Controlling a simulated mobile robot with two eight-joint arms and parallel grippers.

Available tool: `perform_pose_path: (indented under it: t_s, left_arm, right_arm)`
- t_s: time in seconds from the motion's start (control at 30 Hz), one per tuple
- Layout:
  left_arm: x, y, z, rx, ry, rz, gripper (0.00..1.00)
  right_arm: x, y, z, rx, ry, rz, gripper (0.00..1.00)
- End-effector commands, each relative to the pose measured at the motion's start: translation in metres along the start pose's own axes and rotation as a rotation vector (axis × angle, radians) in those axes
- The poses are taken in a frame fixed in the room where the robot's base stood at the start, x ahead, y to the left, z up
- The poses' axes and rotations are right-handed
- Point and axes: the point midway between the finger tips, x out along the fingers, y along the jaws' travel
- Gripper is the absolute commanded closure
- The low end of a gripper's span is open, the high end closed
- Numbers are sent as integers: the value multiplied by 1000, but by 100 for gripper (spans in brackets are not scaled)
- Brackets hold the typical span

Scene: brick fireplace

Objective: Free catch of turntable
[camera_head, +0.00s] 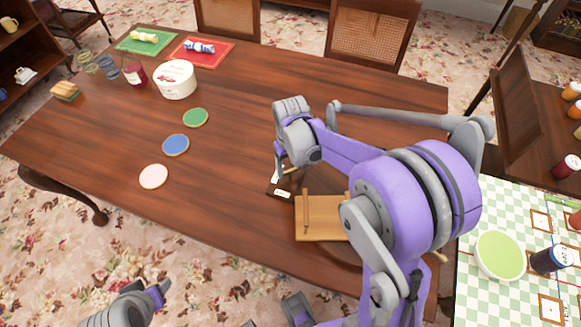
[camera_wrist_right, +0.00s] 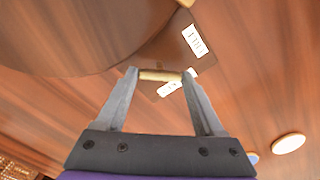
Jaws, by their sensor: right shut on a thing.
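My right gripper (camera_wrist_right: 160,75) is shut on a small pale wooden bar, the catch (camera_wrist_right: 160,75), which lies crosswise between its two fingertips. The catch is over a dark plate (camera_wrist_right: 178,52) with two white labels (camera_wrist_right: 194,40); the lettering is too small to read surely. The turntable (camera_wrist_right: 75,40) is a large round brown wooden disc beside the plate. In the head view, the labelled plate (camera_head: 279,190) lies by the right gripper (camera_head: 281,173), and my right arm hides much of the turntable. Only grey and purple parts of mine show at the lower left; no left fingers are seen.
A light wooden stand (camera_head: 318,232) is on the turntable. Green (camera_head: 196,118), blue (camera_head: 176,145) and white (camera_head: 153,176) discs lie on the table (camera_head: 235,185). A white tub (camera_head: 175,79) stands behind. A side table with a green bowl (camera_head: 500,256) is at right.

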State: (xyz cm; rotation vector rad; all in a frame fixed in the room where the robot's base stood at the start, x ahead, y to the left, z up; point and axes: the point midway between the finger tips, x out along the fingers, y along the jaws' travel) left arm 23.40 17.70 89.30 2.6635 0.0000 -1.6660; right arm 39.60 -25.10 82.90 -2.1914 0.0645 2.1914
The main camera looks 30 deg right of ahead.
Motion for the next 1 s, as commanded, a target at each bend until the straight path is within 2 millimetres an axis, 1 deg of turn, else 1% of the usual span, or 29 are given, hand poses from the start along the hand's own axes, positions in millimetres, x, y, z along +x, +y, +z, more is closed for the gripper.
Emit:
perform_pose_path:
  t_s: [0.3,0.6,0.8,1.0]
  left_arm:
    - [8,0,6,0,-4,0,45]
    - [12,0,9,0,-6,0,45]
    - [14,0,11,0,-7,0,45]
    - [15,0,11,0,-7,0,45]
  right_arm:
    - [0,0,0,-300,1,1,86]
    - [0,0,0,-554,1,1,86]
    - [0,0,0,-675,1,1,86]
    - [0,0,0,-748,1,1,86]
